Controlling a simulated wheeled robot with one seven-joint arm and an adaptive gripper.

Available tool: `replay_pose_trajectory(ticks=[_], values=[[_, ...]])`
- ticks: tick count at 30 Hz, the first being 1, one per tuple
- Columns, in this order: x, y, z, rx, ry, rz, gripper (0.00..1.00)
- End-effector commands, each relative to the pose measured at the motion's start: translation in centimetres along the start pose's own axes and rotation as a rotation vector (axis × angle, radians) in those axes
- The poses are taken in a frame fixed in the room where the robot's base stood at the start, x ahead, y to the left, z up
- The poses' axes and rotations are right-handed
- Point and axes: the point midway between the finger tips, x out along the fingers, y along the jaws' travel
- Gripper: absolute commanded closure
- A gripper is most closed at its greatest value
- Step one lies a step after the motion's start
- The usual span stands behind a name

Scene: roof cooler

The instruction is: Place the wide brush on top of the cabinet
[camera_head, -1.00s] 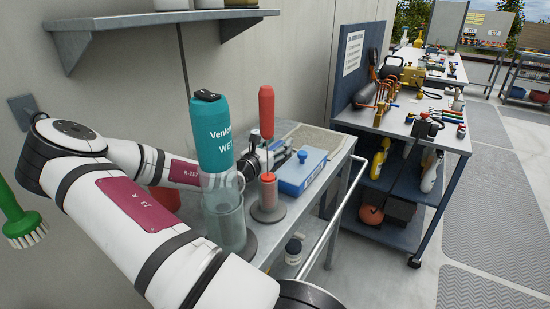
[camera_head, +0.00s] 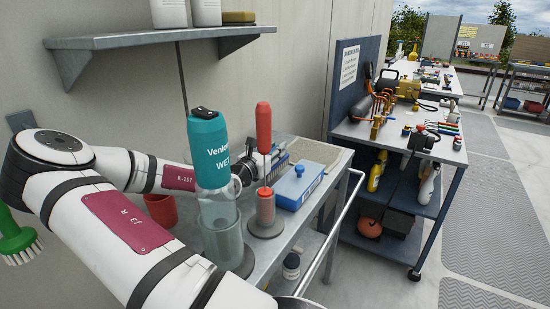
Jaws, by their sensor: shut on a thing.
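My gripper (camera_head: 274,163) is at the far side of the grey metal bench top, largely hidden behind the teal bottle and the red-handled tool. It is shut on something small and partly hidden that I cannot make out. A green brush (camera_head: 14,238) with pale bristles is at the left edge, cut off by the frame and far from my gripper. I cannot tell whether it is the wide brush. No thing in view is clearly the cabinet. The grey bench top (camera_head: 325,152) with a front rail is nearest to my gripper.
A teal bottle (camera_head: 209,150) in a clear holder, a red-handled tool (camera_head: 263,127) in a stand, a blue box (camera_head: 299,187) and a red cup (camera_head: 161,209) crowd the bench. A grey shelf (camera_head: 150,39) overhangs the left. A cluttered blue rack (camera_head: 350,115) stands to the right.

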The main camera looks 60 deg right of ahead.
Motion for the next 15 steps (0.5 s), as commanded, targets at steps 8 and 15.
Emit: replay_pose_trajectory(ticks=[8,15], values=[[0.0,0.0,6.7,0.002,-0.003,0.001,1.0],[0.0,0.0,11.6,0.0,-0.003,0.001,1.0]])
